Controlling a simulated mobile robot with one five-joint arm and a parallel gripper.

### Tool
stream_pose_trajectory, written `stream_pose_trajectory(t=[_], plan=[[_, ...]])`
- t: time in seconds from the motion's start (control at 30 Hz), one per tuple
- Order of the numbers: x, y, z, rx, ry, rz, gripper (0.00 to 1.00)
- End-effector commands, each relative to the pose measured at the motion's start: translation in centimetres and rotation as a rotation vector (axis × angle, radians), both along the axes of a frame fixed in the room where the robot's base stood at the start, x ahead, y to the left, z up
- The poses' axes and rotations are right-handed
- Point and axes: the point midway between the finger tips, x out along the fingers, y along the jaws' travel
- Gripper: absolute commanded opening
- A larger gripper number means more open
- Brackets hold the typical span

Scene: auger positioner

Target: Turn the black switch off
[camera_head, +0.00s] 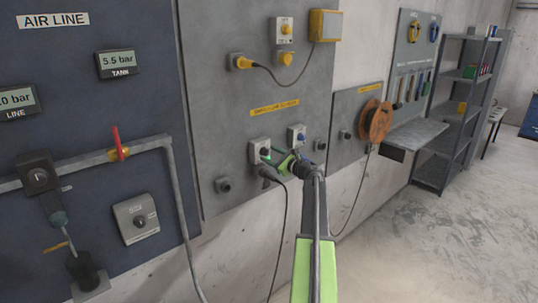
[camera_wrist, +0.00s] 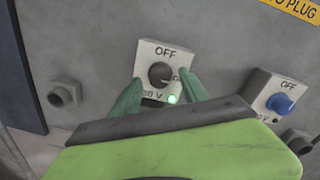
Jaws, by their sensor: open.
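The black switch (camera_wrist: 160,74) is a round knob on a pale box (camera_wrist: 150,52) marked OFF at the top. A label at its right is partly hidden by a finger, and a green lamp (camera_wrist: 172,99) glows below. The knob's light mark seems to point to the lower right, away from OFF. In the head view the box (camera_head: 258,147) is on the grey wall panel. My gripper (camera_wrist: 161,88) is open, with one green finger on each side of the knob's lower part. I cannot tell whether they touch it. My gripper (camera_head: 281,160) partly covers the box's right side in the head view.
A blue switch (camera_wrist: 280,103) on a similar box is close to the right; it also shows in the head view (camera_head: 300,136). A grey socket (camera_wrist: 64,95) is to the left. A black plug with cable (camera_head: 268,173) hangs below the black switch. An orange cable reel (camera_head: 376,121) is farther right.

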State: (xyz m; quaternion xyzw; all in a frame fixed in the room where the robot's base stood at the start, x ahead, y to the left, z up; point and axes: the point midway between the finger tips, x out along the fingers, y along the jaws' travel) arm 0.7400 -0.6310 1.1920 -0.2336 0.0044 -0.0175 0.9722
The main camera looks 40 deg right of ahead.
Motion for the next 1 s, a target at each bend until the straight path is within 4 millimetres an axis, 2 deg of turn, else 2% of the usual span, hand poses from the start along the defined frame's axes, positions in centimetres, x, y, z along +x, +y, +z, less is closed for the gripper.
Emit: stream_pose_trajectory(t=[0.13, 0.43, 0.8, 0.87, 0.9, 1.0], plan=[[1.4, 0.0, 0.0, 0.0, 0.0, 0.001, 0.52], [1.6, 0.1, 0.0, 0.0, 0.0, 0.001, 0.51], [1.6, 0.1, 0.0, 0.0, 0.0, 0.002, 0.02], [1.6, 0.1, 0.0, 0.0, 0.0, 0.002, 0.0], [1.7, -1.0, 0.0, 0.0, 0.0, 0.0, 0.0], [1.6, -0.2, 0.0, -0.003, 0.0, -0.001, 0.0]])
